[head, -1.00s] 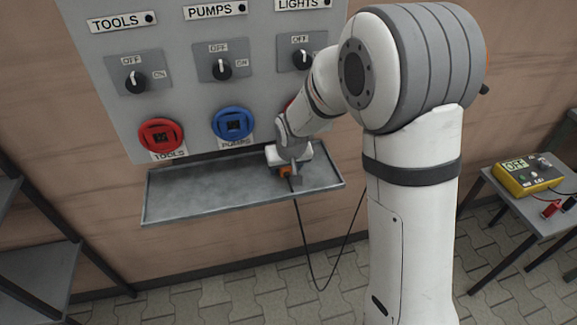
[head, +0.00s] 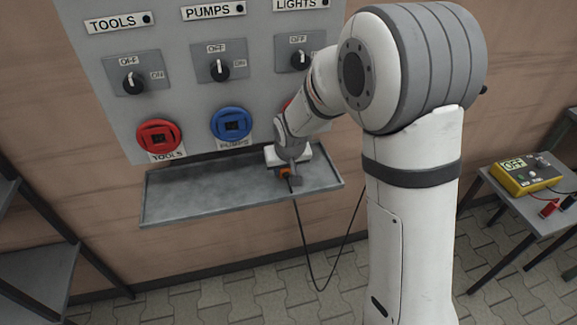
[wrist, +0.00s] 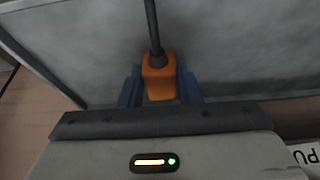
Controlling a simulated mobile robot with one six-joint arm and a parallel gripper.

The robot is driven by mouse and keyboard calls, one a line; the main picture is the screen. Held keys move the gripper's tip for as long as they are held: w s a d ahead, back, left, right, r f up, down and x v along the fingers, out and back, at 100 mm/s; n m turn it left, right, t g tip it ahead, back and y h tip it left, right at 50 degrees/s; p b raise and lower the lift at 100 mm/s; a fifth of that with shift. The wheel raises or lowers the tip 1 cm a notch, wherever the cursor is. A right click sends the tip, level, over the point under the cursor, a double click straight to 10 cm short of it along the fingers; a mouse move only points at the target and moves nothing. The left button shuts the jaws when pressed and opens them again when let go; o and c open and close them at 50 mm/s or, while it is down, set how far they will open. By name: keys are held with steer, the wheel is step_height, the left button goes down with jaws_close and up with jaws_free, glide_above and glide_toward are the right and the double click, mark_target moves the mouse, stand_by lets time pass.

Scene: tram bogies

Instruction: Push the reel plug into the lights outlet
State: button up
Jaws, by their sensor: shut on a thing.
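The reel plug is an orange block (wrist: 158,80) with a dark cable; in the wrist view it sits between the two blue fingers of my gripper (wrist: 160,88). In the head view my gripper (head: 287,172) is shut on the orange plug, low over the right part of the grey shelf. I cannot tell whether the plug touches the shelf. The lights outlet (head: 287,104) is mostly hidden behind my arm; only a red sliver of its rim shows, above my gripper. The LIGHTS label (head: 297,4) is at the top right of the panel.
The grey shelf (head: 200,202) juts out below the panel. The red TOOLS outlet (head: 159,136) and blue PUMPS outlet (head: 231,124) are to the left. The plug's cable (head: 309,265) hangs in a loop below the shelf. A yellow meter (head: 527,176) stands on a side table at right.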

steer(key=shift+s+r, duration=0.2)
steer(key=w+a+r+v, duration=0.1)
steer(key=v, duration=0.5)
steer(key=s+d+b, duration=0.1)
steer(key=s+d, duration=0.2)
steer(key=s, duration=0.5)
steer(key=s+d+b, duration=0.1)
steer(key=s+d, duration=0.2)
steer(key=s, duration=0.6)
steer(key=shift+s, duration=0.35)
steer(key=shift+a, duration=0.1)
